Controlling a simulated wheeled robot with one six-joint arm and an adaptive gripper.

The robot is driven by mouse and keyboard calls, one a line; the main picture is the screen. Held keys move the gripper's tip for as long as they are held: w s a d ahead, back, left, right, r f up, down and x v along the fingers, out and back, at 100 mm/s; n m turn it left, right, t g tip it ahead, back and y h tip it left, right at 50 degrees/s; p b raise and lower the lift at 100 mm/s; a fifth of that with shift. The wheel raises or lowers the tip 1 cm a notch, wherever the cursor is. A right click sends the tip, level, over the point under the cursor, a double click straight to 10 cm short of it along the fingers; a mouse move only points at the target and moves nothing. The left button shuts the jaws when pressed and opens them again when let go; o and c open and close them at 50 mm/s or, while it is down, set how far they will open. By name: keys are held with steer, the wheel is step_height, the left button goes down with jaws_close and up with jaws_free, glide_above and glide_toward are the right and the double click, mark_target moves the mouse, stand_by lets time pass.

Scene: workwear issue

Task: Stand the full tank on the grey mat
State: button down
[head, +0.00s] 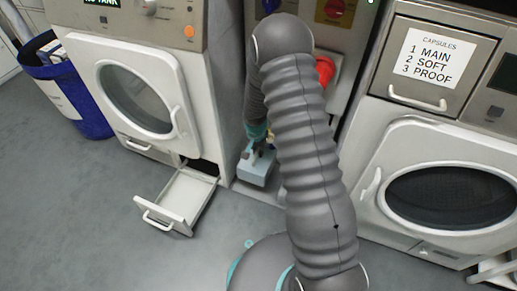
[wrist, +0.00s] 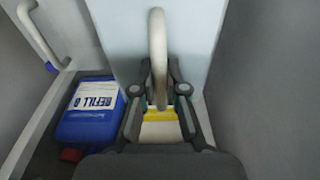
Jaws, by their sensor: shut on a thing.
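A pale blue-grey tank (head: 257,170) is low in the gap between the two machines. My gripper (head: 257,140) is above it, partly hidden by my arm. In the wrist view, my gripper (wrist: 158,72) is shut on the white curved handle of the pale tank (wrist: 125,38). A yellow and white patch shows between the fingers. Whether the tank touches the floor cannot be told. No grey mat can be made out.
A blue refill jug (wrist: 88,115) with a red cap stands left of my gripper. The left machine (head: 135,95) has a white drawer (head: 178,198) pulled out low down. A blue bin (head: 75,95) stands far left. The front-left floor is clear.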

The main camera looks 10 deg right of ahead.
mark_target(258, 160)
steer(key=shift+f+b, duration=0.9)
steer(key=shift+f, duration=1)
step_height(258, 160, down, 2)
steer(key=shift+f+b, duration=0.1)
steer(key=shift+b, duration=1.05)
steer(key=shift+f, duration=0.85)
steer(key=shift+f, duration=0.4)
steer(key=c, duration=1.2)
jaws_free()
steer(key=shift+o, duration=0.3)
steer(key=shift+f, duration=0.1)
